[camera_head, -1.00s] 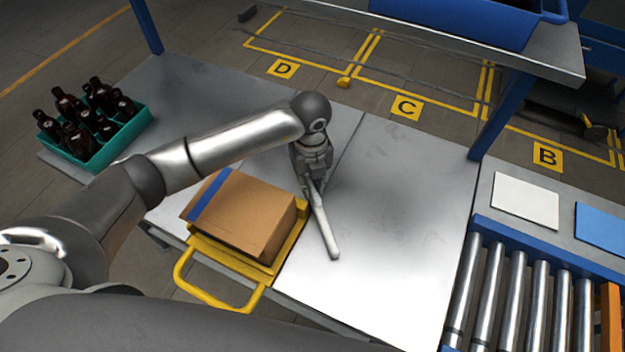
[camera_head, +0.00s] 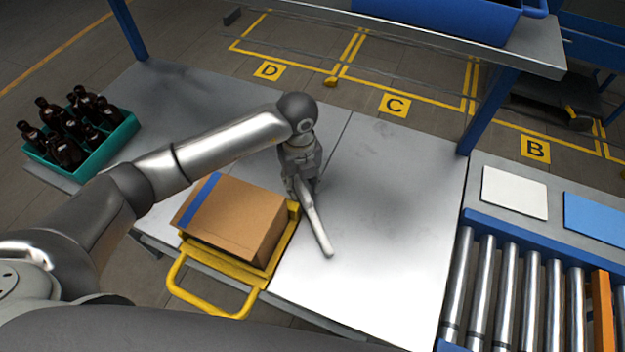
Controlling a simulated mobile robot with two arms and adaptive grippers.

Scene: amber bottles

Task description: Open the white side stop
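The white side stop (camera_head: 318,228) is a slim pale bar at the right side of the yellow carrier (camera_head: 230,268). It slants down and right, its free end over the bare metal table. A cardboard box (camera_head: 237,221) with a blue stripe sits in the carrier. My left gripper (camera_head: 302,190) points down at the bar's upper end, right of the box. The fingers overlap the bar there and are small and dark, so I cannot tell whether they grip it. The bar's pivot end is hidden by the gripper. My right gripper is out of view.
A teal crate (camera_head: 112,146) of amber bottles (camera_head: 68,127) stands at the table's left end. The metal table (camera_head: 385,240) is clear right of the bar. A roller conveyor (camera_head: 510,290) lies at the right, with a white panel (camera_head: 514,193) and a blue panel (camera_head: 594,217) behind it.

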